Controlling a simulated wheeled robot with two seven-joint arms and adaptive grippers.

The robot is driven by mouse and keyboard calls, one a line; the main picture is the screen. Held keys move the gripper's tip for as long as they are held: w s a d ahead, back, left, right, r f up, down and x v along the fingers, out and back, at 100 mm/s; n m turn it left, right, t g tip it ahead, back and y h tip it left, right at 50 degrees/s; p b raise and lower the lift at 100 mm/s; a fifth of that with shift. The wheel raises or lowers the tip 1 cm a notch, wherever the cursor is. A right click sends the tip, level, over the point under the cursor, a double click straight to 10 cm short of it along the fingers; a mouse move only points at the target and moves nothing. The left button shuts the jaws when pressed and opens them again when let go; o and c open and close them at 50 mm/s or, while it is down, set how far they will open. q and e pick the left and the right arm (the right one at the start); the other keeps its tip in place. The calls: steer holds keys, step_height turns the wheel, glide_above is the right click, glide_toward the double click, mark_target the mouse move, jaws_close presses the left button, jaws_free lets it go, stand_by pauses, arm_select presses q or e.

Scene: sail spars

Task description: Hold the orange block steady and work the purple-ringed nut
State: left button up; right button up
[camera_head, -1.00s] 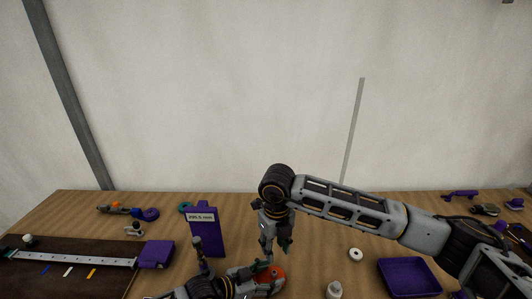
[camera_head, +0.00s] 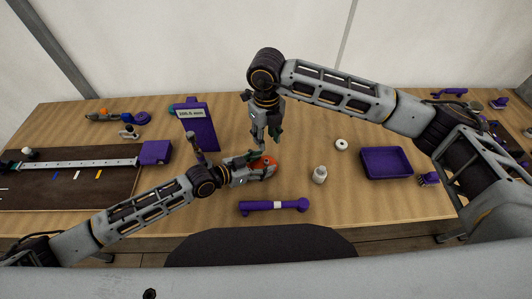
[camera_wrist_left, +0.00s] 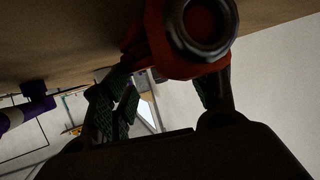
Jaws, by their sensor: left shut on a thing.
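The orange block (camera_head: 264,161) sits low over the wooden table, near its middle, partly covered by my grippers. My left gripper (camera_head: 262,170) is shut on it from the left. In the left wrist view the block (camera_wrist_left: 157,42) looks red-orange, with a dark metal ring on its face, between the fingers (camera_wrist_left: 165,95). My right gripper (camera_head: 266,142) points down just above and behind the block. Its fingers are too small to tell open from shut, or whether they touch anything. I cannot make out a purple-ringed nut at the block.
A purple stand with a label (camera_head: 201,128) rises behind my left gripper. A purple bar with a white band (camera_head: 274,206) lies in front. To the right are a white bottle (camera_head: 320,174), a white ring (camera_head: 341,144) and a purple tray (camera_head: 386,177). A dark board (camera_head: 75,188) fills the left.

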arm_select(q)
steer(key=shift+f, duration=0.15)
steer(key=o, duration=1.7)
steer(key=shift+a, duration=0.15)
steer(key=shift+v, duration=5.65)
steer(key=shift+s+a+r, duration=0.15)
steer(key=shift+r, duration=0.05)
